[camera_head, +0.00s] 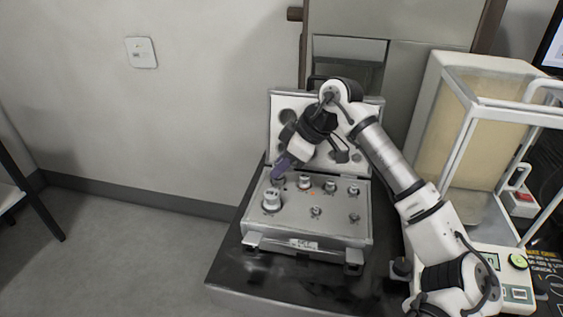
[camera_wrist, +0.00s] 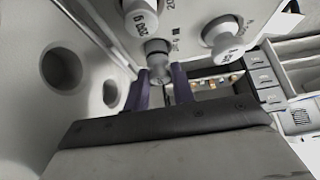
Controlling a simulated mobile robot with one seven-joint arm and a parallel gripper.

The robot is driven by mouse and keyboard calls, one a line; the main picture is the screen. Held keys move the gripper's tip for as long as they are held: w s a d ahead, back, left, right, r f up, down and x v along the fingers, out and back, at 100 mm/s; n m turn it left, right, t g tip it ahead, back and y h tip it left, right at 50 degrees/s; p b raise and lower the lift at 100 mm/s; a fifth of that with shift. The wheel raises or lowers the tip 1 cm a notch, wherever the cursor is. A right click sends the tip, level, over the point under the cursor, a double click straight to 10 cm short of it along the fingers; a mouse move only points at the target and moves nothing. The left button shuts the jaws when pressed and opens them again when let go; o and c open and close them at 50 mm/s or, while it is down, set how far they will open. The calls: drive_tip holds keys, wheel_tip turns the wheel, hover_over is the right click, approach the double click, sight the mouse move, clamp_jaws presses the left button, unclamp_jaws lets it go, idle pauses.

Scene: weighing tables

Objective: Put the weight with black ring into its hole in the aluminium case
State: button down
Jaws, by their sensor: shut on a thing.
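The aluminium case (camera_head: 262,225) stands open on the dark table, its lid (camera_head: 275,128) raised at the back. My gripper (camera_head: 281,168) reaches down over its back left part, purple fingers shut. In the wrist view my gripper (camera_wrist: 162,85) has its fingertips on either side of the knob of a grey metal weight (camera_wrist: 158,63). A dark band shows around this weight's base, at the case's top panel (camera_wrist: 182,15). I cannot tell whether its base sits fully in a hole. In the head view the fingers mostly hide it.
A large weight (camera_head: 271,200) stands close in front of the gripper. Other weights, such as one (camera_head: 304,182) to the right and one labelled weight (camera_wrist: 228,45), stand in the case. A glass-sided balance (camera_head: 470,130) stands at right. The wall is close behind.

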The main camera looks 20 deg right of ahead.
drive_tip(key=shift+f+b, duration=0.45)
drive_tip(key=shift+f, duration=0.2)
drive_tip(key=shift+f, duration=0.15)
drive_tip(key=c, duration=1.1)
unclamp_jaws()
